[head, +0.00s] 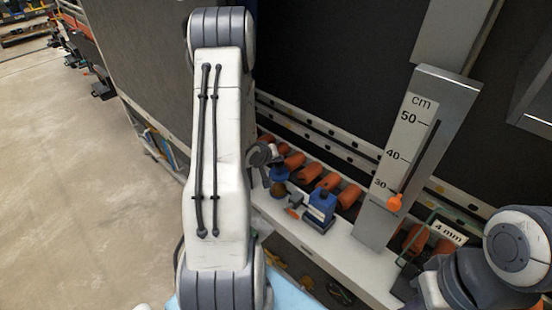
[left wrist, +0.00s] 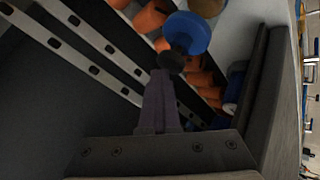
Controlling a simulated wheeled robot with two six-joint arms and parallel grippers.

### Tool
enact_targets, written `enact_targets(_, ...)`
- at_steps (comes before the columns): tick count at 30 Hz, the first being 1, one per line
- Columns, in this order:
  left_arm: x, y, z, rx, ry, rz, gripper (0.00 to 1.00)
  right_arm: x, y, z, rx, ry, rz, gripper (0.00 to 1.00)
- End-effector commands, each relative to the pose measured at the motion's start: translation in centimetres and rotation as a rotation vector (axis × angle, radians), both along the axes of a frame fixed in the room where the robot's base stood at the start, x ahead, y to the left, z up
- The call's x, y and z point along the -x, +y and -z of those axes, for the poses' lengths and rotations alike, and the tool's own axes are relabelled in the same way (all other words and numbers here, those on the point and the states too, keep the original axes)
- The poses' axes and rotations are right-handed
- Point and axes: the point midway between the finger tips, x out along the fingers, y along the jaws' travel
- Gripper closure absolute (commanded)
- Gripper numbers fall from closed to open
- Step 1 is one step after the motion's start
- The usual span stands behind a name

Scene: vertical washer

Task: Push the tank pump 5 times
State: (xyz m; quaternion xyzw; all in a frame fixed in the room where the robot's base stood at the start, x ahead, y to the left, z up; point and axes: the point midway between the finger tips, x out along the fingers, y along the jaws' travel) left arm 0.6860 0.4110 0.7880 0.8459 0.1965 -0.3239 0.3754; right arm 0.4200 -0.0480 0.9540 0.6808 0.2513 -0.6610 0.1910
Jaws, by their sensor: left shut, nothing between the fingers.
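My left gripper (left wrist: 162,80) is shut and empty in the left wrist view, its fingers together and pointing up the picture. Just past its fingertips is a dark round knob (left wrist: 171,62), and beyond that a blue round cap (left wrist: 187,33), which looks like the tank pump. I cannot tell whether the fingertips touch the knob. In the head view small blue parts (head: 279,188) stand on the white ledge, right of my left arm. My left arm hides part of this area. My right arm is at the lower right; its fingers do not show.
Several orange cylinders (head: 307,172) lie in a row behind the ledge. A blue block (head: 321,206) stands on the ledge. A tall grey post with a cm scale (head: 404,140) and orange pointer rises to the right. A dark panel (head: 330,60) stands behind.

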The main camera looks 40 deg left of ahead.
Motion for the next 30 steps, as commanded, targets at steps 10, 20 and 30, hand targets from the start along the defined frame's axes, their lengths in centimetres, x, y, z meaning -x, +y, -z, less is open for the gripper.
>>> enact_targets(10, 0.1, -0.08, 0.64, 0.002, 0.004, 0.0, 1.0, 0.0, 0.0, 0.36, 0.0, 0.0, 0.0, 1.0)
enact_targets(20, 0.13, -0.09, 0.85, 0.002, 0.005, 0.0, 1.0, 0.0, 0.01, 0.47, 0.0, 0.0, 0.0, 1.0)
enact_targets(30, 0.17, -0.1, 0.15, 0.003, 0.007, 0.0, 1.0, 0.0, 0.0, -0.33, 0.0, 0.0, 0.0, 1.0)
